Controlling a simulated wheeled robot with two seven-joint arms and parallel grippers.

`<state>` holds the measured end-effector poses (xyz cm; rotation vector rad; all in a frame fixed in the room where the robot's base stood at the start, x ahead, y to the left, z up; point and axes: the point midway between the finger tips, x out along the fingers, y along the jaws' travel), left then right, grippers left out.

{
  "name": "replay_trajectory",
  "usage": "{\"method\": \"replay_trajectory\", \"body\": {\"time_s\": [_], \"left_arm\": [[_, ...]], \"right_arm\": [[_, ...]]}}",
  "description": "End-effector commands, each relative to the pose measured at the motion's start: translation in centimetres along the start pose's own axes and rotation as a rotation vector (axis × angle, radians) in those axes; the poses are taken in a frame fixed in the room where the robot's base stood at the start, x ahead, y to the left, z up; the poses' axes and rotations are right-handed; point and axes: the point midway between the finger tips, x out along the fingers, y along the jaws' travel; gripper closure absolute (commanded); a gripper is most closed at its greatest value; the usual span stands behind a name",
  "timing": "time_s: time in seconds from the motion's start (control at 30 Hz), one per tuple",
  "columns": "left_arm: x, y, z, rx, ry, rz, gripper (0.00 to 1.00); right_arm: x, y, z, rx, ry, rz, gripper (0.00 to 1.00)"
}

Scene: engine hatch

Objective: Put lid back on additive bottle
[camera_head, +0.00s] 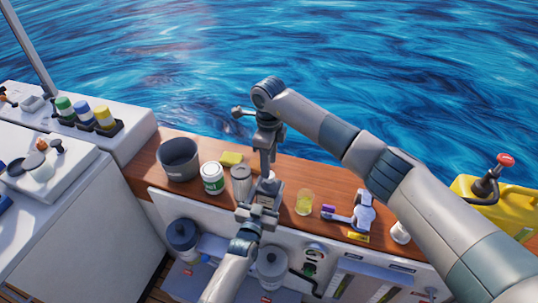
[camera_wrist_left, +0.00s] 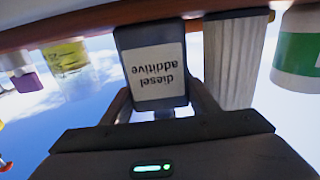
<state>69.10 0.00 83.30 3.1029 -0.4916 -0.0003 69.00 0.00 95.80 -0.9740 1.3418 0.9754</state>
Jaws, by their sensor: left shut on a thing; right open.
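The additive bottle (camera_wrist_left: 157,70), dark grey with a white "diesel additive" label, stands upright on the wooden ledge; the left wrist view shows it upside down. My left gripper (camera_head: 262,194) is shut around the bottle from the front. A short pale neck shows at the bottle's top in the left wrist view, partly hidden by the gripper. In the head view the bottle is mostly hidden by both grippers. My right gripper (camera_head: 267,165) is open, pointing down just above the bottle. I cannot make out the lid in either view.
Left of the bottle on the ledge stand a ridged grey cylinder (camera_head: 241,180), a green-white can (camera_head: 212,178) and a dark bucket (camera_head: 179,160). To the right are a glass of yellow liquid (camera_head: 304,203) and a grey-white device (camera_head: 362,212).

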Motion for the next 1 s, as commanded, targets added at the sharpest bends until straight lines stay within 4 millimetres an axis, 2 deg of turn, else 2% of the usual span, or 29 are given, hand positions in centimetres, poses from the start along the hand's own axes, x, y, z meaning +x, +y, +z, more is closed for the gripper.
{"method": "replay_trajectory", "body": {"time_s": [0.1,0.3,0.7,0.87,0.9,1.0], "left_arm": [[0.0,0.0,0.0,0.0,0.0,0.0,1.0],[0.0,0.0,0.0,0.0,0.0,0.0,1.0],[0.0,0.0,0.0,0.0,0.0,0.0,1.0],[0.0,0.0,0.0,0.0,0.0,0.0,1.0],[0.0,0.0,0.0,0.0,0.0,0.0,1.0],[0.0,0.0,0.0,0.0,0.0,0.0,1.0]], "right_arm": [[1.7,0.1,0.0,0.0,0.001,0.003,0.58],[3.5,0.0,0.0,0.001,0.0,0.002,0.58],[4.0,0.0,-0.1,0.0,0.001,0.0,0.58],[4.0,0.0,-0.1,0.0,0.001,0.0,0.96],[4.0,0.0,0.0,0.0,0.001,0.0,1.0],[4.0,0.0,0.0,0.0,0.001,0.0,1.0]]}}
